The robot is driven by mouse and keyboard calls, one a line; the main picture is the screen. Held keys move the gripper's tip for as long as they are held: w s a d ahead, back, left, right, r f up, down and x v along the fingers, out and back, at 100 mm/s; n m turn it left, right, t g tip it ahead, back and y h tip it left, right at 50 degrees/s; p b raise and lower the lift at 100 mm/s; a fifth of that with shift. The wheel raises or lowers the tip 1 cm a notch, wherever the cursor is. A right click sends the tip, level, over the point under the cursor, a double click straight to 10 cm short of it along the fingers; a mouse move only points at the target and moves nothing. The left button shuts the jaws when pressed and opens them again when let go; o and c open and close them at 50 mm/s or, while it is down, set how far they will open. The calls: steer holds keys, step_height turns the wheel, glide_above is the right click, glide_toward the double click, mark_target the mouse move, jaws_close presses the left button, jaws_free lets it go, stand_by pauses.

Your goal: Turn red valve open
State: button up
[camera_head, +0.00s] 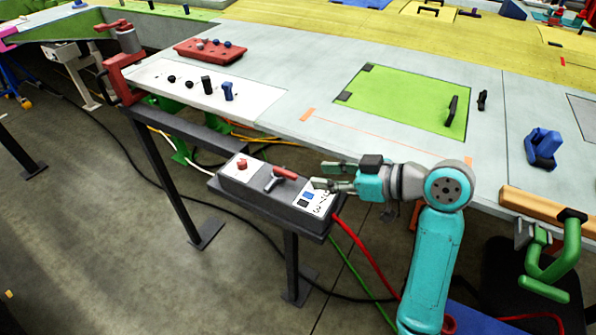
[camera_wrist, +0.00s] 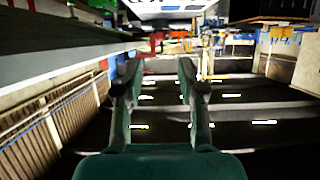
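The red valve (camera_head: 284,173) has a red lever on a grey body and sits on top of a dark grey control box (camera_head: 252,196) at the table's front edge. My gripper (camera_head: 322,175) is to the right of the valve, near the right end of the box, with its fingers pointing left. A gap separates the fingertips from the lever. In the wrist view my gripper (camera_wrist: 160,68) has its two fingers spread, with nothing between them. I cannot make out the valve in the wrist view.
The box also carries a red button (camera_head: 242,163) and a white panel with blue switches (camera_head: 315,197). A red hose (camera_head: 362,248) hangs below. The large grey table (camera_head: 320,85) lies behind, and a green clamp (camera_head: 555,265) stands at the right.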

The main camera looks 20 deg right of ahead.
mark_target(291, 173)
steer(key=x, duration=0.8)
jaws_close()
